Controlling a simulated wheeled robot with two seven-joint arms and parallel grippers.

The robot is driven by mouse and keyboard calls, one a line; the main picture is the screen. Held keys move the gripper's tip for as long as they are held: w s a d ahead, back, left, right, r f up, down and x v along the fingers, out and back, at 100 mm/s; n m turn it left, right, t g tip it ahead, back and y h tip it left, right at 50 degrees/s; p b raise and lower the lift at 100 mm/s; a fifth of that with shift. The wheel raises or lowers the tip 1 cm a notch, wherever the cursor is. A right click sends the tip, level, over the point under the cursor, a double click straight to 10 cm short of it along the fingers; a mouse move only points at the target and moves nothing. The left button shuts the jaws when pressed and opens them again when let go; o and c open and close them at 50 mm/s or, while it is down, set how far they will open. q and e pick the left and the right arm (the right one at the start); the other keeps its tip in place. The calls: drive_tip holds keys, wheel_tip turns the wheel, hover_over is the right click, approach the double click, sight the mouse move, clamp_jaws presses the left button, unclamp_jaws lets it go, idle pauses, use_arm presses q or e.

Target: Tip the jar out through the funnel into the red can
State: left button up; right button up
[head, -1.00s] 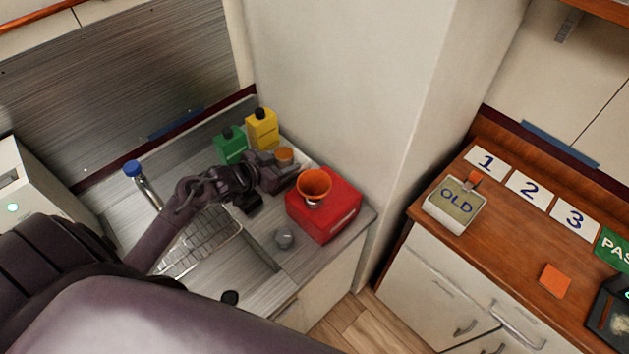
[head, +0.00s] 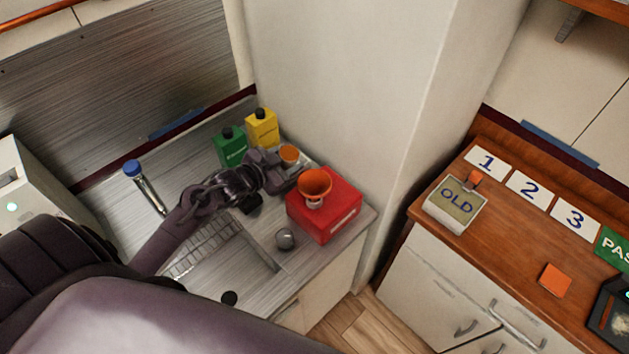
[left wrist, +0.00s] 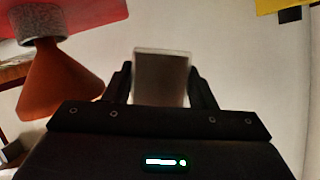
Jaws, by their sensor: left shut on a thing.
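The red can (head: 342,218) stands at the counter's right corner. The orange funnel (head: 315,184) sits upright on it, wide mouth up. My left gripper (head: 284,170) is just left of the funnel, shut on the jar, whose orange-brown round top (head: 289,154) shows above the fingers. In the left wrist view the jar (left wrist: 162,80) is between the fingers, with a pale edge; the picture is inverted, with the funnel (left wrist: 60,85) and red can (left wrist: 75,14) at upper left. The jar is apart from the funnel. My right gripper is not in view.
A green bottle (head: 230,146) and a yellow bottle (head: 262,128) stand behind the gripper. A small grey cap (head: 285,238) lies in front of the can. A sink with a blue-topped tap (head: 133,168) is at left. A wooden counter (head: 510,250) stands apart at right.

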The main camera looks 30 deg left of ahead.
sight(297, 147)
use_arm(q)
drive_tip(key=shift+r, duration=0.2)
drive_tip(key=shift+s+d+r, duration=0.15)
drive_tip(key=shift+d+r, duration=0.1)
drive_tip(key=shift+r, duration=0.3)
drive_tip(key=shift+d+r+m, duration=0.1)
drive_tip(key=shift+r+m, duration=0.2)
drive_tip(key=shift+m, duration=0.1)
drive_tip(key=shift+d+r+y, duration=0.1)
drive_tip(key=shift+r+y, duration=0.2)
drive_tip(key=shift+r, duration=0.1)
drive_tip(key=shift+d+r, duration=0.15)
drive_tip(key=shift+r, duration=0.25)
drive_tip(key=shift+r+m, duration=0.25)
drive_tip(key=shift+m, duration=0.05)
drive_tip(key=shift+s+d, duration=0.1)
drive_tip(key=shift+s, duration=0.1)
drive_tip(key=shift+w+d+t+y, duration=0.15)
drive_tip(key=shift+t+y, duration=0.15)
drive_tip(key=shift+s+d+r+m, duration=0.1)
drive_tip(key=shift+s+r+m, duration=0.05)
drive_tip(key=shift+s+m, duration=0.15)
